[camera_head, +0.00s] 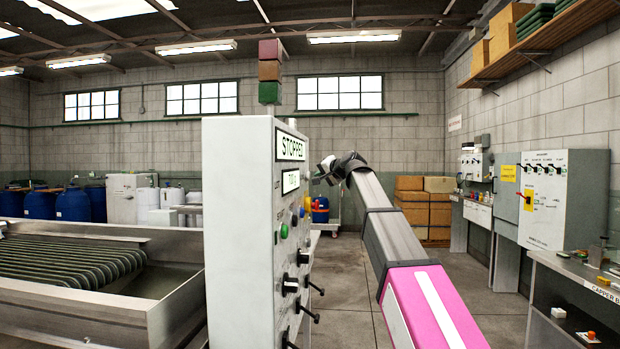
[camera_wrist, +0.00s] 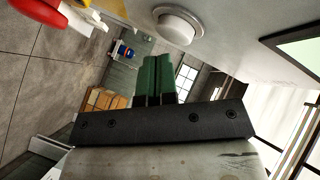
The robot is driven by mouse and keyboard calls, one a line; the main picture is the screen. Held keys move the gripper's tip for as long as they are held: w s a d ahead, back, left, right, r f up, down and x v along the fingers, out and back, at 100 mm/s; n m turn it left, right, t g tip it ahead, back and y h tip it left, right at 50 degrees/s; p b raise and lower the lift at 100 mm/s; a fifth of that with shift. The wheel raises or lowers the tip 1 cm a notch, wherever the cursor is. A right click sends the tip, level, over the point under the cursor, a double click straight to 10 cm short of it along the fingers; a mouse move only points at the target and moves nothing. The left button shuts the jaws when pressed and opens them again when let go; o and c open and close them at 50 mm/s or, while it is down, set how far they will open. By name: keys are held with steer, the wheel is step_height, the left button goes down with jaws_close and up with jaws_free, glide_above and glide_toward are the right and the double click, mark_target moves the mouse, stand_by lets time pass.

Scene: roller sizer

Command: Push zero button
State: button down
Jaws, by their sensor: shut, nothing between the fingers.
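A grey control cabinet (camera_head: 238,230) stands in the middle of the head view. Its narrow face has a display reading STOPPED (camera_head: 290,146), a smaller display (camera_head: 290,181), and coloured buttons, including a green button (camera_head: 284,231). In the wrist view, a round white button (camera_wrist: 176,27) in a pale ring sticks out from the panel. My gripper (camera_wrist: 158,60) is shut and empty, its green fingers just below that button in the picture, apparently apart from it. In the head view my gripper (camera_head: 324,170) is beside the smaller display, partly hidden by my wrist. No button label is readable.
A red and yellow control (camera_wrist: 45,10) sticks out at the wrist view's upper left. Black knobs (camera_head: 290,284) project lower on the cabinet face. A roller machine (camera_head: 95,262) is at left; a bench (camera_head: 575,270) and a wall cabinet (camera_head: 560,200) are at right. Floor between is open.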

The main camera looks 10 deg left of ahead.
steer(key=shift+a, duration=0.25)
steer(key=shift+a, duration=0.5)
stand_by(0.8)
steer(key=shift+d, duration=0.95)
steer(key=d, duration=0.5)
steer(key=shift+s, duration=0.1)
stand_by(0.4)
steer(key=shift+f, duration=0.1)
stand_by(0.5)
